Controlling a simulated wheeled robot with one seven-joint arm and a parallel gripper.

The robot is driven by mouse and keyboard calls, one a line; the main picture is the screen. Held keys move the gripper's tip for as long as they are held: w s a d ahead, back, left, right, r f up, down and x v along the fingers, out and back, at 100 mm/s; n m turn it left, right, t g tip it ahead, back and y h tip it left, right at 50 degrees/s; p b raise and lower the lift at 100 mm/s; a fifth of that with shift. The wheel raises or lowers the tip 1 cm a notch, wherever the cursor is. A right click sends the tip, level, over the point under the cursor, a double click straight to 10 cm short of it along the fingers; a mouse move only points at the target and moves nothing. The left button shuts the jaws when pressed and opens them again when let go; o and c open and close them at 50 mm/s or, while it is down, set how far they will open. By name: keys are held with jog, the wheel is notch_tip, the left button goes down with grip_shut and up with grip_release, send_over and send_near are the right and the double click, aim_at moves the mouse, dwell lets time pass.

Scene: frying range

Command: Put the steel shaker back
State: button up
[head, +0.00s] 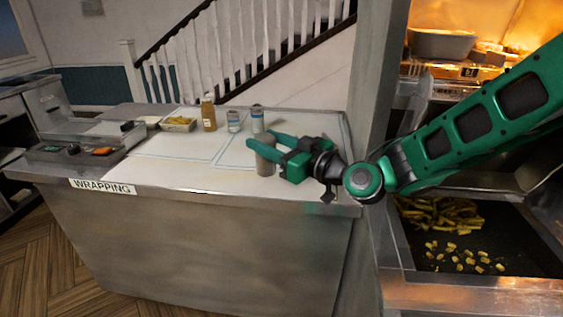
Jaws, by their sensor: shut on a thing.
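The steel shaker (264,164) is a grey cylinder over the front right part of the wrapping counter (185,172). My green gripper (264,146) reaches in from the right and is shut on it. The fingers hide part of the shaker's upper side. The shaker looks upright; I cannot tell whether its base touches the counter. Behind it stand a grey-blue container (257,116) and a similar one (233,122) to its left.
A brown bottle (209,115) and a tray of food (178,124) stand further left on the counter. A wrapping station (85,147) fills its left end. A post (376,90) and a fry bin (480,283) are on the right. The counter's front middle is clear.

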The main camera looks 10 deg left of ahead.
jog(key=shift+w+d+f, duration=0.3)
jog(key=shift+w+f, duration=0.85)
jog(key=shift+f, duration=0.25)
jog(key=shift+w+d+f, duration=0.25)
jog(key=shift+w+f, duration=0.9)
jog(key=shift+f, duration=0.2)
jog(key=shift+w+d+f, duration=0.3)
jog(key=shift+w+f, duration=0.85)
jog(key=shift+f, duration=0.25)
jog(key=o, duration=1.1)
jog(key=v, duration=0.7)
jog(key=shift+s+d, duration=0.15)
jog(key=shift+d, duration=0.05)
jog(key=shift+s, duration=0.1)
